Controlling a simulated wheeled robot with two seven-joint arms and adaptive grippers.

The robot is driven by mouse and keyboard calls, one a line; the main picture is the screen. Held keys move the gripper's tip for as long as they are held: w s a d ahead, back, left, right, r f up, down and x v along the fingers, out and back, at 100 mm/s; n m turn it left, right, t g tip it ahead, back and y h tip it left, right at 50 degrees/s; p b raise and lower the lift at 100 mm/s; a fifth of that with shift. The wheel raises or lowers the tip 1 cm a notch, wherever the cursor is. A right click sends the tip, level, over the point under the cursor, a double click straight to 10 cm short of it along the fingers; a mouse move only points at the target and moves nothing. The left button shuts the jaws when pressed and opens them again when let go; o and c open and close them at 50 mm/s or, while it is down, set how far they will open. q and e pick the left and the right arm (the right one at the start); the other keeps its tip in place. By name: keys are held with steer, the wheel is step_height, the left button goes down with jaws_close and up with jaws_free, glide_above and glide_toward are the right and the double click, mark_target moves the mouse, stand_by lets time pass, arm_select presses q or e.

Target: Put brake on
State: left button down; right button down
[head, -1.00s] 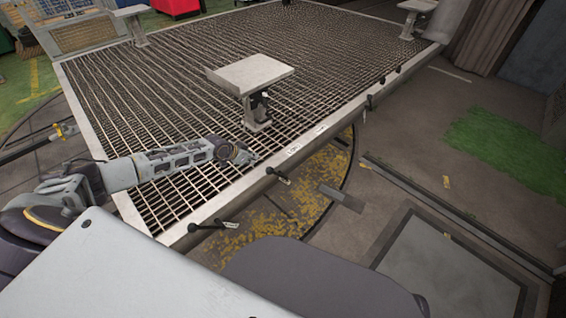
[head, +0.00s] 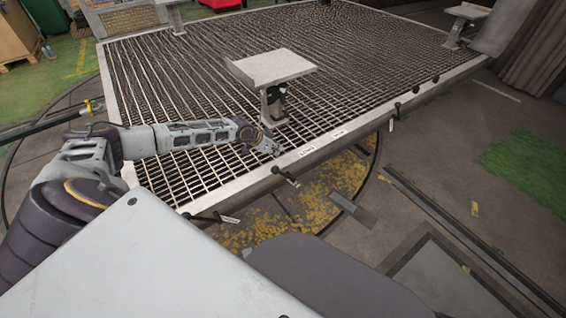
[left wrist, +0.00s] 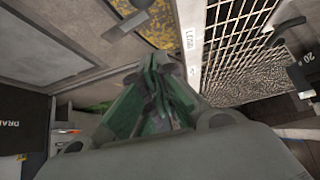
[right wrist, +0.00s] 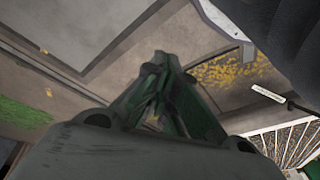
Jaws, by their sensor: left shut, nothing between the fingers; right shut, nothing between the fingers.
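My left gripper (head: 276,150) is shut and empty above the grated turntable deck, close to its near metal edge (head: 240,189). In the head view its tips lie just up and left of a black lever (head: 286,176) on that edge; contact cannot be told. Another black lever with a pale tag (head: 229,219) is nearer to me. My right gripper (right wrist: 160,60) is shut and empty over the floor, outside the head view. Which lever is the brake cannot be told.
Small white labels (head: 306,152) sit on the deck edge. A pedestal with a flat grey top (head: 272,66) stands on the grating. More dark levers (head: 397,109) follow along the edge. A yellow-stained pit floor (head: 270,222) lies below. Open floor is at right.

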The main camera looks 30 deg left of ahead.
mark_target(281, 173)
arm_select(q)
steer(key=shift+w+f, duration=0.1)
steer(key=shift+f, duration=0.05)
